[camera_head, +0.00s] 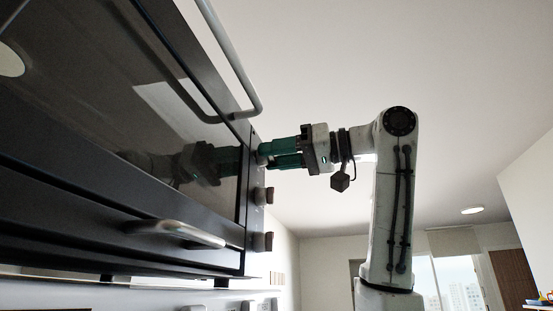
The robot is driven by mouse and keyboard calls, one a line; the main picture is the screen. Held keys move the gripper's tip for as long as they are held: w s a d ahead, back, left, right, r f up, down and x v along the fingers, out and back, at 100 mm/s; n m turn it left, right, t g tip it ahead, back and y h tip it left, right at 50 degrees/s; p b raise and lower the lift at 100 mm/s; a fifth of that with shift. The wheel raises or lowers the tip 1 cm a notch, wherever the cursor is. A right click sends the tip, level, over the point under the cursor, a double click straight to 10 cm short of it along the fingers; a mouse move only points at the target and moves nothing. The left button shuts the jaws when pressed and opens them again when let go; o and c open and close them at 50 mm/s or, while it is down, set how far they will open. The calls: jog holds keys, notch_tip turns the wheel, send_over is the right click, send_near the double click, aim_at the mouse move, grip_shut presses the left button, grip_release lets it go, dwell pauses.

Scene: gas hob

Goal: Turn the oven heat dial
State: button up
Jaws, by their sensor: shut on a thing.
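The dark oven (70,130) fills the left of the view, with its knobs in a column on the narrow panel along its right edge. My gripper (266,155), with green fingers, reaches left from the arm to this panel. Its fingertips are at the top knob and are shut on it. That knob is mostly hidden by the fingers, and its angle and markings cannot be read. Two more grey knobs show below it, the middle knob (264,195) and the lower knob (262,242); nothing touches them.
A long grey bar handle (233,55) stands out from the glass door above my gripper. A shorter handle (178,231) is on the lower front. More knobs (250,305) show at the bottom edge. A window (450,285) is far back right. The room right of the oven looks clear.

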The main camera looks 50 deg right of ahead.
jog(key=shift+f+m+b, duration=0.15)
jog(key=shift+m+b, duration=0.3)
jog(key=shift+m, duration=1.15)
jog(key=o, duration=1)
jog(key=shift+o, duration=0.2)
jog(key=shift+s, duration=0.15)
jog(key=b+v, duration=0.3)
jog(key=v, duration=0.7)
jog(key=shift+s, duration=0.25)
jog(key=shift+d, duration=0.15)
